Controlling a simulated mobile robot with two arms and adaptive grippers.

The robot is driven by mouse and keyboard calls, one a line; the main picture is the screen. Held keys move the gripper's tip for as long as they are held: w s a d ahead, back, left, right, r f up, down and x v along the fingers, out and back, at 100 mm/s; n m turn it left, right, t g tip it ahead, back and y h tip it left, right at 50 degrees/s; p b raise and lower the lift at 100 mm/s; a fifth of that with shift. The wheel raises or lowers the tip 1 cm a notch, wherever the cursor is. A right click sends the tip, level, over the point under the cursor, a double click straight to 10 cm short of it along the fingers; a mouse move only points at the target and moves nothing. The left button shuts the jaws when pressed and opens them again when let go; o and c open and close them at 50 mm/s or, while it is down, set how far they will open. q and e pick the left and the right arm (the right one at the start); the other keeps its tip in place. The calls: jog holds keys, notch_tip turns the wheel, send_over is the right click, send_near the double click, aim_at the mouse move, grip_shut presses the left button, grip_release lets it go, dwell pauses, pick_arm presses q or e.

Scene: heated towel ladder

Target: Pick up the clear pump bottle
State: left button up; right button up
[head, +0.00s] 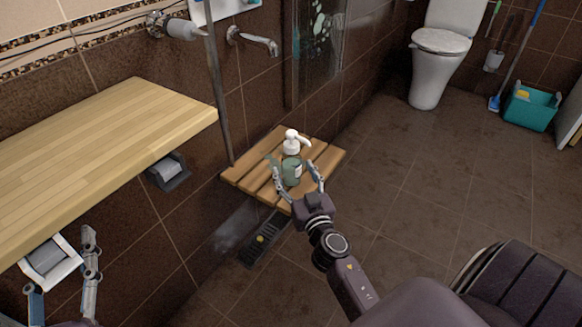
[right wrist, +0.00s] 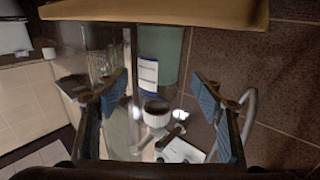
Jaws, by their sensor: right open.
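The clear pump bottle (head: 291,171), greenish with a white pump head, stands upright on a slatted wooden seat (head: 331,158). My right gripper (head: 296,168) is open, with one finger on each side of the bottle. In the right wrist view the bottle (right wrist: 160,52) appears upside down between the spread fingers (right wrist: 160,88), its label and white pump visible. Contact with the fingers cannot be made out.
A wooden counter (head: 100,150) lies on the left, above a small wall fixture (head: 168,172). A vertical metal bar (head: 217,95) and wall taps (head: 255,42) are behind the seat. A toilet (head: 437,65) and teal bucket (head: 530,108) stand farther off.

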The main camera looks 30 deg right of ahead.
aim_at(294, 172)
jog(key=x, duration=0.3)
jog(key=shift+w+d+f, duration=0.15)
jog(key=shift+f, duration=0.05)
jog(key=shift+c, duration=0.3)
jog(key=c, duration=1.2)
jog(key=shift+c, duration=0.9)
jog(key=shift+r, duration=0.1)
